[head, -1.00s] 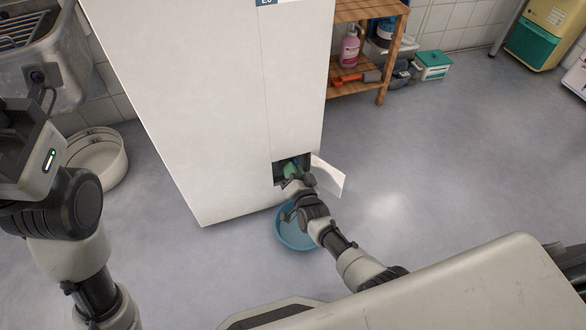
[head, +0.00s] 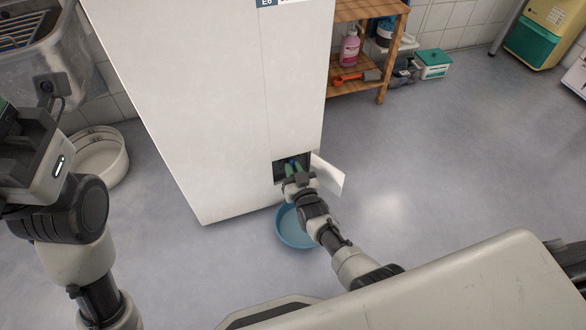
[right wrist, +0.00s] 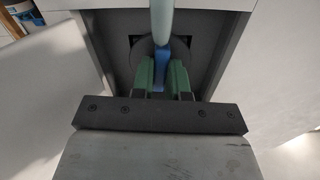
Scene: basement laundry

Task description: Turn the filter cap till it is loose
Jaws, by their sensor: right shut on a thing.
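The white machine (head: 205,90) has a small open recess low on its front, with its white flap (head: 328,175) swung out to the right. The filter cap sits in this recess; in the right wrist view its blue grip (right wrist: 158,82) stands in front of a dark round part. My right gripper (right wrist: 161,80) reaches into the recess with its green fingers closed on either side of the blue grip. In the head view my right gripper (head: 293,168) hides most of the cap. Only part of my left arm shows at the left edge; its fingertips are out of view.
A blue basin (head: 292,232) stands on the floor below the recess, partly under my right arm. A white round tub (head: 100,165) stands left. A wooden shelf (head: 372,12) with a pink bottle (head: 349,48) stands behind.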

